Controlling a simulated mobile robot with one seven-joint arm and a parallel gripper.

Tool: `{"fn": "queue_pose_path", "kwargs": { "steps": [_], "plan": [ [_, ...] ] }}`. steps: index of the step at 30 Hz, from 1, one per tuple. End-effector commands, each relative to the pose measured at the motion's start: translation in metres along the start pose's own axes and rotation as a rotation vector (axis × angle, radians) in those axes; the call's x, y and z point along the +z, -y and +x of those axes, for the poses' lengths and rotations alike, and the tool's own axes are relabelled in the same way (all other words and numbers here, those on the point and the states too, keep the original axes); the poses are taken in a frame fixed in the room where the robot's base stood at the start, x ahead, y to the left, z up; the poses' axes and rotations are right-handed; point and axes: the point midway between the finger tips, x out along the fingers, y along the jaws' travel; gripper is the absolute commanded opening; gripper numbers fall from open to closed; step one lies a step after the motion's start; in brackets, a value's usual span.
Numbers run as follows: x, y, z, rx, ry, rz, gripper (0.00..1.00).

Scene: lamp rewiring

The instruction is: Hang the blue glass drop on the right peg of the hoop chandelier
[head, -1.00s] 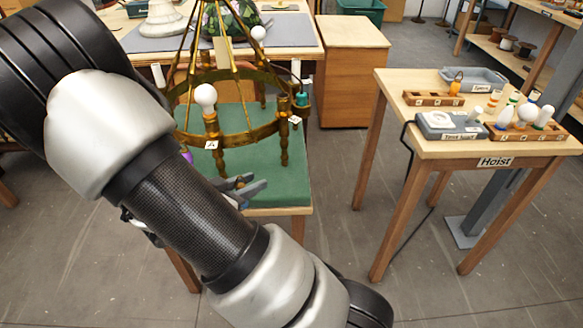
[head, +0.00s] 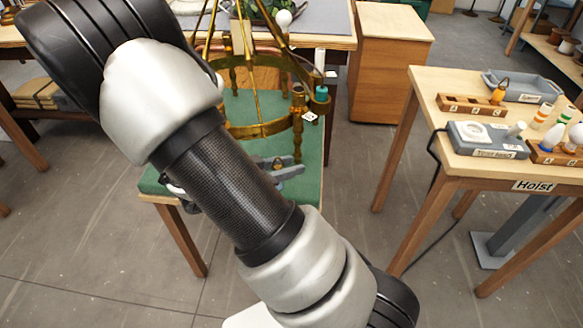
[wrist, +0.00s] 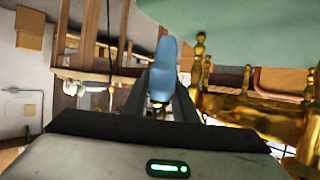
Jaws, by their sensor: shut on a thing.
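The brass hoop chandelier (head: 262,130) stands over a green-topped table; my arm covers its left part in the head view. A teal piece (head: 322,93) sits at the hoop's right side, above a white tag (head: 310,117). My gripper (head: 278,168) is low at the hoop's front, partly behind my arm. In the wrist view my gripper (wrist: 160,100) is shut on the blue glass drop (wrist: 164,68). The brass hoop (wrist: 255,112) is to its right there, apart from the drop. I cannot make out the drop in the head view, nor tell which part is the right peg.
The green tabletop (head: 155,182) lies beneath the chandelier. A wooden cabinet (head: 390,70) stands behind it. The Hoist table (head: 440,90) at right carries a grey tray (head: 522,87), a grey device (head: 487,140) and wooden racks. Open floor lies between the tables.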

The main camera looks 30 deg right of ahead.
Motion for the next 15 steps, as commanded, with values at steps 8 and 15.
{"fn": "queue_pose_path", "kwargs": {
  "steps": [8,15],
  "plan": [
    [-0.002,0.021,0.01,0.001,-0.001,0.002,0.04],
    [-0.004,0.039,0.017,0.0,-0.001,0.001,0.04]
  ]
}}
